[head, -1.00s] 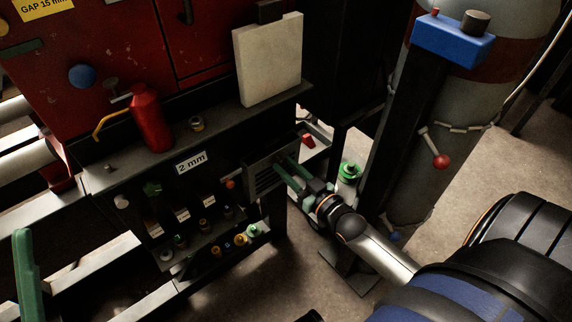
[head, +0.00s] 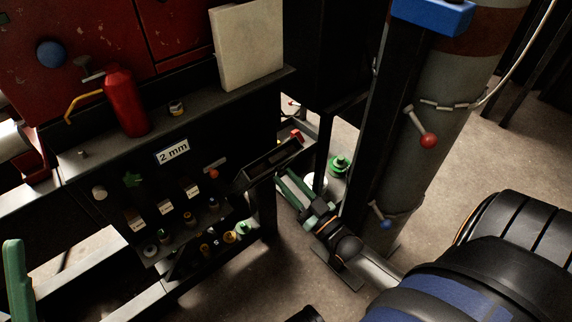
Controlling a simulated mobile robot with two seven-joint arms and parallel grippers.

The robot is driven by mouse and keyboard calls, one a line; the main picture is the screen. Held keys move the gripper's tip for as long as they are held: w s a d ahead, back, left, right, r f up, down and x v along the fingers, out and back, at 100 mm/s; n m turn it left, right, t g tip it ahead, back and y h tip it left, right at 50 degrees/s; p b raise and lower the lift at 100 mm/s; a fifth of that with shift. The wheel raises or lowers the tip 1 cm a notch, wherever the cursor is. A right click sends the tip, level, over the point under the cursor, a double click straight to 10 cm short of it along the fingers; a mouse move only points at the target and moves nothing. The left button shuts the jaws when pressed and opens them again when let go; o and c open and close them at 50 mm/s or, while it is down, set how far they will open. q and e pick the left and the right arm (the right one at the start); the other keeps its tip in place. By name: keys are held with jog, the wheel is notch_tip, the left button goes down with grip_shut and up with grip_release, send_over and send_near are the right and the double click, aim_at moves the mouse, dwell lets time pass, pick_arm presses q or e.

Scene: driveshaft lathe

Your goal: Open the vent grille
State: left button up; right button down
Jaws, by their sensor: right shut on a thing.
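The vent grille (head: 268,165) is a dark rectangular panel at the right end of the dark machine front. It now tilts outward, with a dark gap along its top. My right gripper (head: 289,187), with green fingers, is shut on the grille's lower right part. The fingers hide the exact place of contact. A green upright piece (head: 18,285) at the left edge looks like part of my left gripper; its jaws cannot be made out.
A red bottle (head: 125,102) and a pale board (head: 248,45) stand on the ledge above. Green-topped object (head: 340,164) is behind the gripper. Small knobs fill the lower shelf.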

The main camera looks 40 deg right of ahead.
jog(key=shift+s+a+f, duration=0.1)
jog(key=shift+s+f, duration=0.05)
jog(key=shift+f, duration=0.3)
jog(key=shift+s+a+f, duration=0.1)
jog(key=shift+s+f, duration=0.05)
jog(key=shift+f, duration=0.3)
jog(key=c, duration=0.9)
grip_release()
jog(key=shift+w+d, duration=0.1)
jog(key=shift+o, duration=1.3)
jog(key=shift+r, duration=0.2)
jog(key=shift+d, duration=0.1)
jog(key=a+p+v, duration=0.1)
jog(key=p+v, duration=0.1)
jog(key=v, duration=1)
jog(key=shift+s+d, duration=0.25)
jog(key=shift+d, duration=0.2)
jog(key=shift+r, duration=0.1)
